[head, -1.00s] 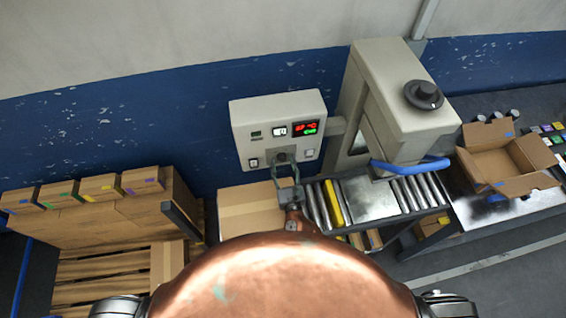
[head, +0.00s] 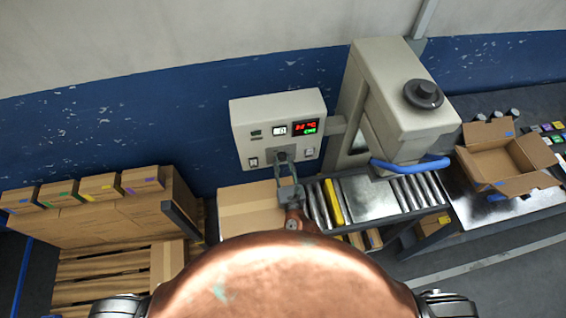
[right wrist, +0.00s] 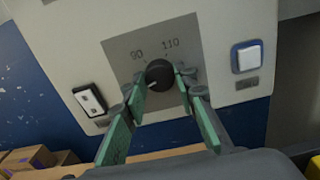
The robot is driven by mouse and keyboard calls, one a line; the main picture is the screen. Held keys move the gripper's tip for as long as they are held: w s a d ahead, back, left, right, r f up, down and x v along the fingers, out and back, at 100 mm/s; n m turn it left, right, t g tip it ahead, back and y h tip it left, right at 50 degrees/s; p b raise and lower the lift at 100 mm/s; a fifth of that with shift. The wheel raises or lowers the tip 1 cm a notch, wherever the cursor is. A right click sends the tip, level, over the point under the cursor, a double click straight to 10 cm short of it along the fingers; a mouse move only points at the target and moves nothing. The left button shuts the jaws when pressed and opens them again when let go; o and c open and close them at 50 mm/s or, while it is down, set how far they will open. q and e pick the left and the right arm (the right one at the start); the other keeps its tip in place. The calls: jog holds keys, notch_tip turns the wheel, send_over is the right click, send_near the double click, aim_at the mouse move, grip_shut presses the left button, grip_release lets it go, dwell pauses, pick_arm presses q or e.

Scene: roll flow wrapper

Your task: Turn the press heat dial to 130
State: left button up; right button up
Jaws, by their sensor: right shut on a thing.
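The heat dial (right wrist: 159,75) is a small round black knob on a grey plate of the control box (head: 279,110). The labels 90 and 110 show above it; other labels are hidden or too small to read. A pale mark shows on the knob's lower left side. My right gripper (right wrist: 160,80) is shut on the dial, one green-padded finger on each side. In the head view my right gripper (head: 287,160) reaches up to the box's lower middle and covers most of the dial. My left gripper is not in view.
A red and green display (head: 305,127) glows on the box, its digits unclear. A black rocker switch (right wrist: 90,99) and a white button (right wrist: 247,57) flank the dial. The press (head: 395,100) with a blue handle stands to the right, above a roller conveyor (head: 410,192).

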jog(key=shift+m+b, duration=0.45)
jog(key=shift+m, duration=0.15)
jog(key=o, duration=1.2)
jog(key=shift+c, duration=0.2)
jog(key=s, duration=0.4)
jog(key=s+d, duration=0.1)
jog(key=s, duration=0.3)
jog(key=s+d, duration=0.1)
jog(key=s, duration=0.2)
jog(key=shift+s+d, duration=0.15)
jog(key=shift+s, duration=0.25)
